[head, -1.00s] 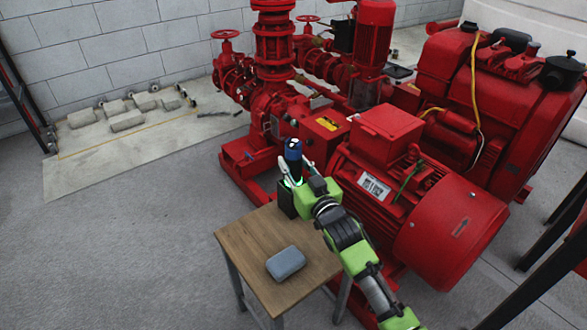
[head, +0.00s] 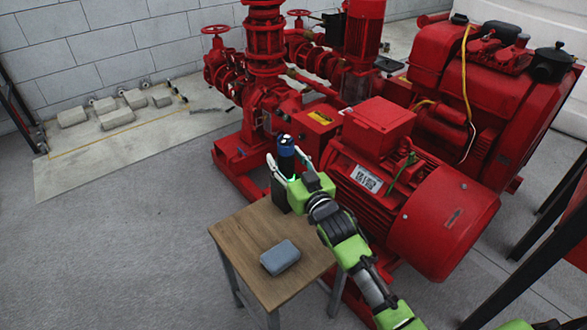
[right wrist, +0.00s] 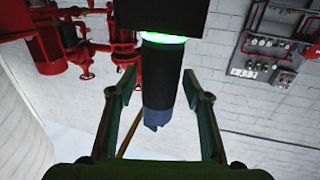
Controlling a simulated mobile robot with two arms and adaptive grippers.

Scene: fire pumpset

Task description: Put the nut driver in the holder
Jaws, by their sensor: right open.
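The nut driver (head: 286,149), dark with a blue end, stands upright at the far corner of a small wooden table. Its lower end is at the black holder (head: 281,196). In the right wrist view, which is upside down, the nut driver (right wrist: 162,85) meets the black holder (right wrist: 160,18) at a glowing green ring. My right gripper (head: 287,163) is open, with one finger on each side of the driver. In the right wrist view, gaps show between both fingers and the handle. The driver's tip is hidden. My left gripper is not in view.
A grey-blue rounded box (head: 280,257) lies on the wooden table (head: 240,238) nearer the front. The red pump and motor (head: 425,205) stand close behind and right of the table. The floor to the left is clear. Grey blocks (head: 117,118) lie by the wall.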

